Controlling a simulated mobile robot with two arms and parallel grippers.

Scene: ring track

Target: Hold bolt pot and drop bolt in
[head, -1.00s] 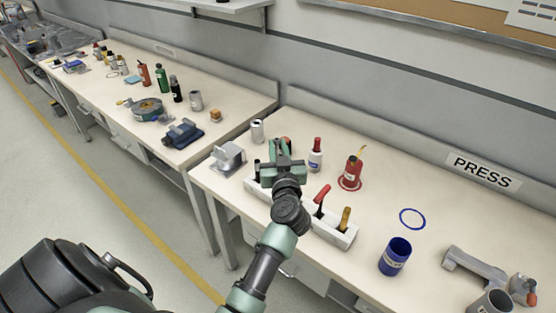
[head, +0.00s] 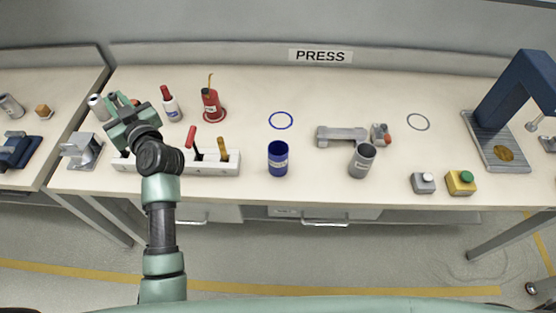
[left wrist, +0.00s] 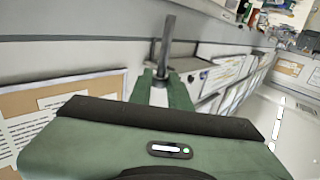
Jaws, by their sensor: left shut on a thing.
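My left gripper (head: 118,103) is above the left end of the press table. In the left wrist view its two green fingers (left wrist: 163,88) are shut on a grey bolt (left wrist: 165,45), whose shaft stands up between them. In the head view I cannot make out the bolt. I cannot tell which is the bolt pot. Both are well right of the gripper. My right gripper is out of view.
A blue ring (head: 281,120), a grey clamp-like tool (head: 343,136), button boxes (head: 461,183) and a blue press (head: 515,95) lie further right.

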